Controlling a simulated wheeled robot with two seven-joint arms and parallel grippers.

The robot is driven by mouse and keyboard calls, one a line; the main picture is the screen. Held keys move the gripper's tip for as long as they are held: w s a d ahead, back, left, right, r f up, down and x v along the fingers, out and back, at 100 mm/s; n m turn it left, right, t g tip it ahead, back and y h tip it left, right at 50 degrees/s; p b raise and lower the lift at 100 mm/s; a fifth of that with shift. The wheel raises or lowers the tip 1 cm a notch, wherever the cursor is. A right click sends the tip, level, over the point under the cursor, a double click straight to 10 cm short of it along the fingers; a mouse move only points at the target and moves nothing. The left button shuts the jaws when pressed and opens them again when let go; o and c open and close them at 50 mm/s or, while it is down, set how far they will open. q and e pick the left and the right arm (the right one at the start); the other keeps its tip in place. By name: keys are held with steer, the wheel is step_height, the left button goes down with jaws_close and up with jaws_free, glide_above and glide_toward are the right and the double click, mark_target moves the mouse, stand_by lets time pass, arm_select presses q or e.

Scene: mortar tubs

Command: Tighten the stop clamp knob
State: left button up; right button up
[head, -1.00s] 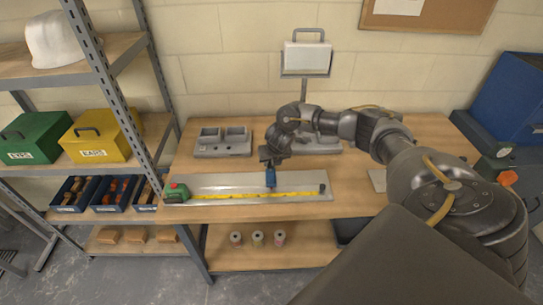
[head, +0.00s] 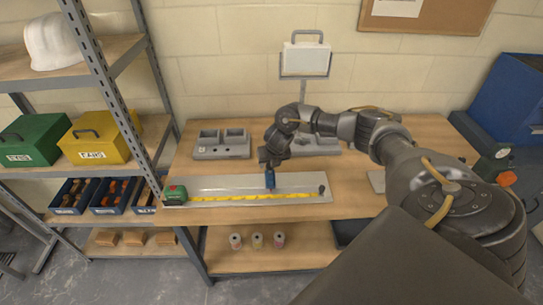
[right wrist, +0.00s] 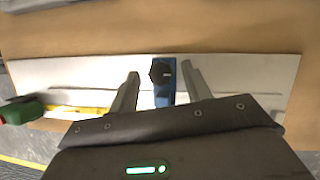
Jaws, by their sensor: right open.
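The stop clamp is a small blue block (head: 270,181) on the pale metal rail plate (head: 225,186) on the bench. In the right wrist view the blue clamp (right wrist: 165,97) shows between my fingers, with its round black knob (right wrist: 161,72) facing the camera. My right gripper (head: 269,167) hangs just above the clamp in the head view. In the right wrist view my right gripper (right wrist: 163,80) is open, one finger on each side of the knob, with gaps showing on both sides. I cannot tell the exact height between fingertips and knob. My left gripper is out of view.
A yellow measuring tape (head: 250,197) runs along the plate from a green tape case (head: 175,194). A grey tray (head: 221,144) stands behind the plate. A shelf with green (head: 30,140) and yellow boxes (head: 97,137) stands at left. The bench's front strip is clear.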

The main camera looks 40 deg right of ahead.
steer(key=v, duration=1)
steer(key=shift+r+b, duration=0.3)
steer(key=shift+b, duration=0.15)
